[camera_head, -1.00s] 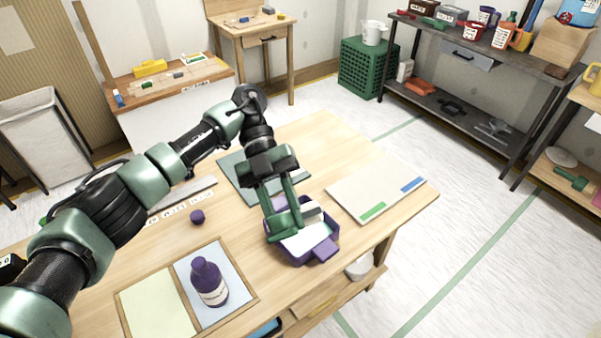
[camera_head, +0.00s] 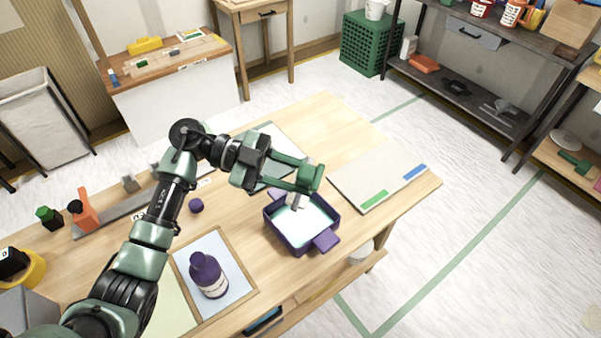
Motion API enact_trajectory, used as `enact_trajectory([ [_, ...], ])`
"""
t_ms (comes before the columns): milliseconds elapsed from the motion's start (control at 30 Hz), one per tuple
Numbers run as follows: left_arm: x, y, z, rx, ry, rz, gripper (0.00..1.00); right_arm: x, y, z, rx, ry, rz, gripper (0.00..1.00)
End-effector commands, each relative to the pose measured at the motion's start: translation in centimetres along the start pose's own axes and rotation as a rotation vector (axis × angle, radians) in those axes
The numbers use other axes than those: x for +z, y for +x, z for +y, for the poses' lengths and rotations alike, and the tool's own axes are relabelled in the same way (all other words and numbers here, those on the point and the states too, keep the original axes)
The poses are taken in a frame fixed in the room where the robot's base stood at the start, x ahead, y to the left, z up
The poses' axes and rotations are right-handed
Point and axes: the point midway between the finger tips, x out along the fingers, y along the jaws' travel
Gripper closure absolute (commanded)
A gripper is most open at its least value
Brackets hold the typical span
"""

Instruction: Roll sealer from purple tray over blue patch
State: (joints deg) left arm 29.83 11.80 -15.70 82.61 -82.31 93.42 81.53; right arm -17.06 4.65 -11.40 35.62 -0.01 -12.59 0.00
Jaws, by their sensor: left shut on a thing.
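My left gripper (camera_head: 308,180) is over the back of the purple tray (camera_head: 324,239). It is shut on a roller, whose white part (camera_head: 294,200) hangs below the fingers; the handle is mostly hidden by them. The tray holds a white and pale teal layer of sealer (camera_head: 304,222). I cannot tell whether the roller touches the sealer. A pale board (camera_head: 370,178) lies to the right, with a blue patch (camera_head: 414,172) near its right corner and a green patch (camera_head: 374,198) along its front edge. My right gripper is not in view.
A purple bottle (camera_head: 208,276) stands on a pale blue panel at the front. Its round purple cap (camera_head: 196,206) lies behind it. A grey-green mat (camera_head: 270,138) lies behind my gripper. The table between tray and board is clear.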

Motion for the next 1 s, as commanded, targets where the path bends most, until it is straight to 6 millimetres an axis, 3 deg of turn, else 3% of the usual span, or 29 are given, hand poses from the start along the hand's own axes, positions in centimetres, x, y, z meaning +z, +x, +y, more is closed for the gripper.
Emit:
enact_trajectory([
  [400, 4.6, 1.1, 2.3, 0.001, 0.001, 0.002, 1.0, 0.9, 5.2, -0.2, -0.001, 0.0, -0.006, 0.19],
  [700, 7.0, 1.6, 3.6, 0.002, 0.001, 0.001, 1.0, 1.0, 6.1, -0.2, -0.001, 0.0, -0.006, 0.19],
  [1000, 7.4, 1.7, 3.8, 0.002, 0.001, 0.002, 1.0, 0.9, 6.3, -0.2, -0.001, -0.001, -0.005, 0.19],
])
